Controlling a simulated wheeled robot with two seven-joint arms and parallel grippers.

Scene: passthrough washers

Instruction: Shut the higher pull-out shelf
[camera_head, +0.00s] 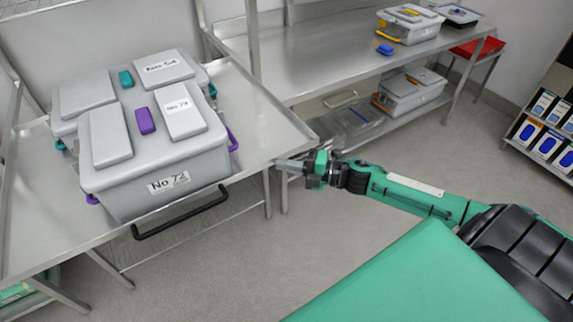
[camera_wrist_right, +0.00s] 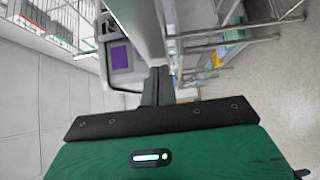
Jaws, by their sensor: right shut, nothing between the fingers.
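A metal shelf surface (camera_head: 240,120) at the left bears grey lidded boxes. A black handle (camera_head: 180,212) juts out at its front, below the grey box marked No 72 (camera_head: 150,150); I cannot tell what it is fixed to. My right gripper (camera_head: 280,164) is shut and empty, just off the right corner of this surface, pointing left; I cannot tell whether it touches the edge. In the right wrist view the shut fingers (camera_wrist_right: 157,86) point ahead, past a grey box with a purple latch (camera_wrist_right: 120,57). My left gripper is out of view.
A steel table (camera_head: 330,60) at the back holds boxes and a small blue item (camera_head: 385,49). Its lower level carries a clear-lidded box (camera_head: 412,90). A rack of packages (camera_head: 550,130) stands far right. The floor (camera_head: 300,225) around my arm is clear.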

